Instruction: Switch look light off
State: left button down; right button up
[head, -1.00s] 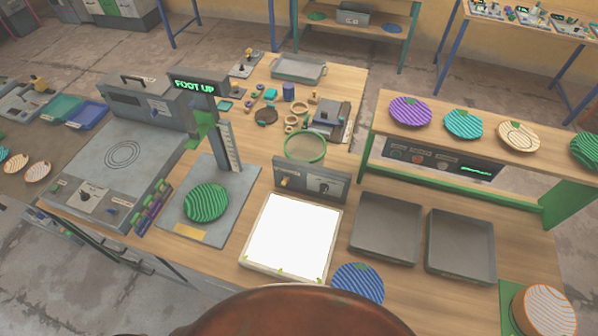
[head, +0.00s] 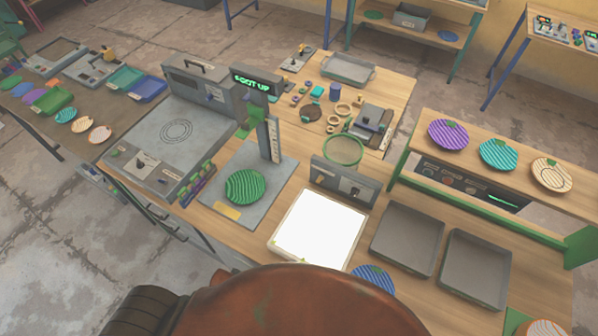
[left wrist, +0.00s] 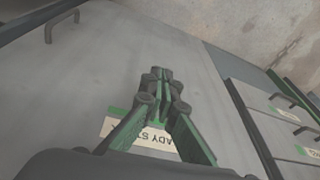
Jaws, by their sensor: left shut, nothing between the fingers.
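The look light is a square panel (head: 320,230) glowing bright white on the bench in the head view. A grey control box (head: 343,182) stands along its back edge, with a small switch and a dial on its front; the switch's position is too small to tell. My left gripper (left wrist: 158,75) shows in the left wrist view, shut and empty, in front of grey cabinet fronts with a partly covered label. It is away from the light. My right gripper is in neither view.
Two empty grey trays (head: 407,240) sit right of the panel. A green striped plate (head: 245,187) lies on a grey stand to its left. A blue striped plate (head: 373,279) is at the front edge. A raised shelf (head: 480,172) holds several plates.

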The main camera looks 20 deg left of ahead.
pick_arm(q)
notch_tip(320, 180, up, 25)
jog(key=w+t+p, duration=0.1)
jog(key=w+p, duration=0.2)
jog(key=p, duration=0.2)
jog(key=w+d+r, duration=0.2)
jog(key=w, duration=0.2)
jog(key=w+d+r+t, duration=0.1)
jog(key=w+d+r, duration=0.1)
jog(key=w, duration=0.2)
jog(key=w+d+r+t, duration=0.1)
jog(key=w+d+r, duration=0.1)
jog(key=w, duration=0.3)
jog(key=w+d+r+m+t+h+p, duration=0.1)
jog(key=w+d+r+t, duration=0.3)
jog(key=w+d+r, duration=1)
jog(key=shift+w+h+p, duration=0.3)
jog(key=shift+w+h, duration=0.4)
jog(key=shift+w, duration=0.15)
jog(key=shift+d, duration=0.1)
